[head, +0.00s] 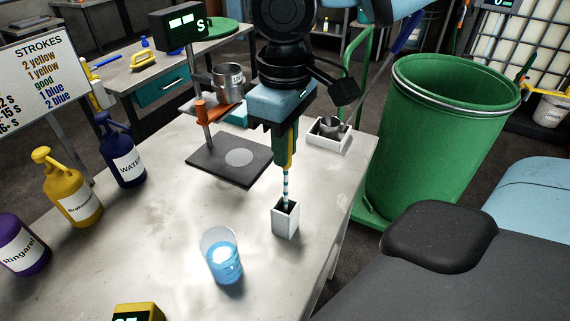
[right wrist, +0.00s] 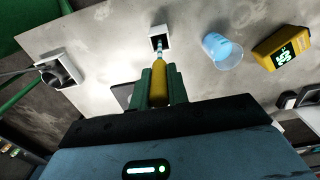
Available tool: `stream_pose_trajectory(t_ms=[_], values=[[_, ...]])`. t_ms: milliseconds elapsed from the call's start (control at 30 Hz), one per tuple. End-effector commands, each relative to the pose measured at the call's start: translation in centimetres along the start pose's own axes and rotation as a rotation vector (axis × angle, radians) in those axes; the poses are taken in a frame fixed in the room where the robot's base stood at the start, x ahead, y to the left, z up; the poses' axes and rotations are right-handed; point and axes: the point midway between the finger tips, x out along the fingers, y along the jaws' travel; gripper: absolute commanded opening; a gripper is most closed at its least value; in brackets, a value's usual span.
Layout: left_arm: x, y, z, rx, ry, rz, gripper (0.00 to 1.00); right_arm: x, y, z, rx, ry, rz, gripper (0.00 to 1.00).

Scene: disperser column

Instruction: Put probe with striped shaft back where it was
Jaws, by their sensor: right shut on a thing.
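My right gripper (head: 287,148) points down and is shut on the yellow handle of the probe (head: 287,184). The probe's shaft has white and teal stripes and hangs nearly upright. Its lower end meets the opening of a small white square holder (head: 285,224) on the table; how deep it reaches is hidden. In the right wrist view, the gripper (right wrist: 157,80) has the yellow handle (right wrist: 158,88) between its green fingers, and the shaft leads to the mouth of the white holder (right wrist: 166,33). My left gripper is not in view.
A beaker of blue liquid (head: 221,258) stands close to the holder, front left. A dark stand plate (head: 225,162) is behind left, and a white tray with a metal cup (head: 329,136) is behind right. Bottles (head: 73,195) line the left edge. A yellow display box (right wrist: 284,50) is beyond the beaker.

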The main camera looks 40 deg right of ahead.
Motion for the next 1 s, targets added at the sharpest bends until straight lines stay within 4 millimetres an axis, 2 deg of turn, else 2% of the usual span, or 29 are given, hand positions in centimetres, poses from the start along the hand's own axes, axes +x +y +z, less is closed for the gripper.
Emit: stream_pose_trajectory(t_ms=[100,300,733,767,800,900,1000], values=[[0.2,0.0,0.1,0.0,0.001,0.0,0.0,2.2,0.0,0.1,0.0,-0.007,-0.002,0.0],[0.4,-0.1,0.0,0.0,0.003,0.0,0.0,4.3,0.0,0.1,0.0,-0.004,-0.001,0.0],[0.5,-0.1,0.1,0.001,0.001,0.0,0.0,4.8,0.0,0.1,0.001,-0.002,-0.001,0.0],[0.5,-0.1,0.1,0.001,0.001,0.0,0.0,4.8,0.0,0.0,0.001,-0.002,-0.001,0.19],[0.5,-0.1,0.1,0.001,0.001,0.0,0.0,4.8,0.0,0.0,0.001,-0.002,-0.001,0.24],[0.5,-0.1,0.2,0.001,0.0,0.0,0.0,4.7,0.0,0.0,0.001,-0.002,-0.001,0.37],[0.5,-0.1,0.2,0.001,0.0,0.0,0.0,4.7,0.0,0.0,0.001,-0.002,-0.001,0.38]])
